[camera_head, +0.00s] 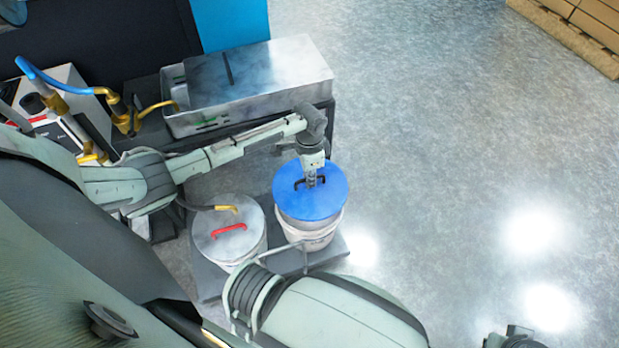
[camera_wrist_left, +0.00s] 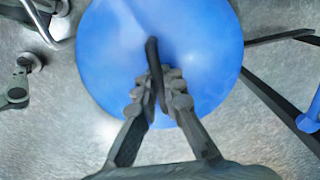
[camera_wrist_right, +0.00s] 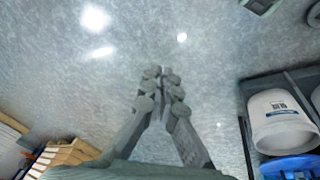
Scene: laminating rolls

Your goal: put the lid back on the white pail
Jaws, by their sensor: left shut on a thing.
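The blue lid (camera_head: 322,202) with a black handle is over the white pail (camera_head: 312,239) and hides its mouth. A strip of pail rim shows on the lid's near side; I cannot tell whether lid and rim touch. My left gripper (camera_head: 311,181) is shut on the handle from above. In the left wrist view, the handle (camera_wrist_left: 152,52) sits between the left fingertips (camera_wrist_left: 156,88), and the lid hides the pail. The right wrist view shows the white pail (camera_wrist_right: 279,117) at the right edge. My right gripper (camera_wrist_right: 161,76) has its fingertips together, empty, over open floor.
A second pail with a grey lid (camera_head: 222,245) and red handle stands left of the white pail, on the same dark platform (camera_head: 329,257). A metal tank (camera_head: 270,78) stands behind. Brown stacked boxes (camera_head: 585,25) are far right. The floor to the right is clear.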

